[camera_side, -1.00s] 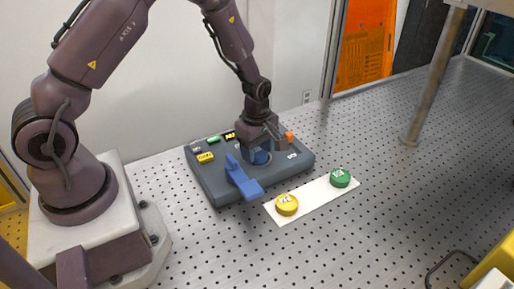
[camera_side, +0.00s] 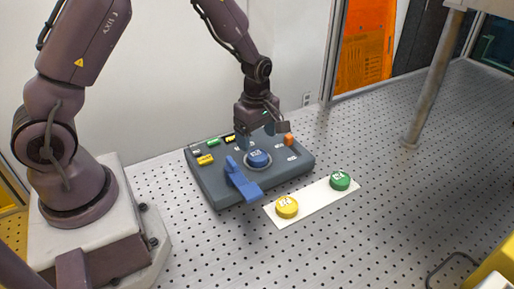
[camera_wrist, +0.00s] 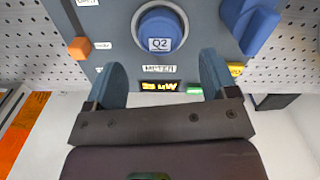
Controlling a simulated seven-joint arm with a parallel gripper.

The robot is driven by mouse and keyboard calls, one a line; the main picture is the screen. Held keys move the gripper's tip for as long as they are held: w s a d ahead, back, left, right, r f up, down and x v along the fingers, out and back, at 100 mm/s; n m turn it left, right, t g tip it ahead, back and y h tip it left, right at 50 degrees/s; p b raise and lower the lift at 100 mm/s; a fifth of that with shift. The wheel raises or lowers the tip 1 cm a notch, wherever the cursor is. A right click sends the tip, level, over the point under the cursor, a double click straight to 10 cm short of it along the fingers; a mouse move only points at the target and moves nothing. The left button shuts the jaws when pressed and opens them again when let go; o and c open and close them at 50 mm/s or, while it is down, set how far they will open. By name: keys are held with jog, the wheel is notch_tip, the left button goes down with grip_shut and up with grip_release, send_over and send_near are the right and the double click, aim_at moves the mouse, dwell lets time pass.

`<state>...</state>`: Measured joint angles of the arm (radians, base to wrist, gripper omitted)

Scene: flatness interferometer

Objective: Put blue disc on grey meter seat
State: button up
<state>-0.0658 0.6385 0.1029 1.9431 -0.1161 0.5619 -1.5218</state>
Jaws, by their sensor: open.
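The blue disc (camera_side: 258,157), labelled Q2 in the wrist view (camera_wrist: 160,30), sits inside the round seat ring (camera_side: 247,164) on the grey meter (camera_side: 215,188). It looks flat and centred in the ring (camera_wrist: 138,14). My gripper (camera_side: 262,139) is above and behind the disc, apart from it. In the wrist view its two blue-grey fingers (camera_wrist: 163,75) are spread with nothing between them, and the disc lies beyond their tips.
A blue lever (camera_side: 243,180) stands at the meter's front, left of the seat. An orange knob (camera_side: 289,140) is at the right. A white strip (camera_side: 313,202) holds a yellow disc (camera_side: 287,206) and a green disc (camera_side: 340,180).

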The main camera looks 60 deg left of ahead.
notch_tip(320, 180, up, 7)
notch_tip(320, 180, up, 12)
jog(key=m+t, duration=0.3)
jog(key=m, duration=0.6)
send_over(257, 155)
jog(key=s+d, duration=0.3)
jog(key=s, duration=0.4)
jog(key=s+d+r+m+t, duration=0.1)
jog(key=s+r+m, duration=0.1)
jog(key=s+m, duration=0.3)
jog(key=s+d+r+m+t, duration=0.1)
jog(key=s+r+m, duration=0.2)
jog(key=s+m, duration=0.3)
jog(key=shift+s+d+r+t, duration=0.15)
jog(key=shift+d+r+t, duration=0.1)
jog(key=shift+d+t, duration=0.05)
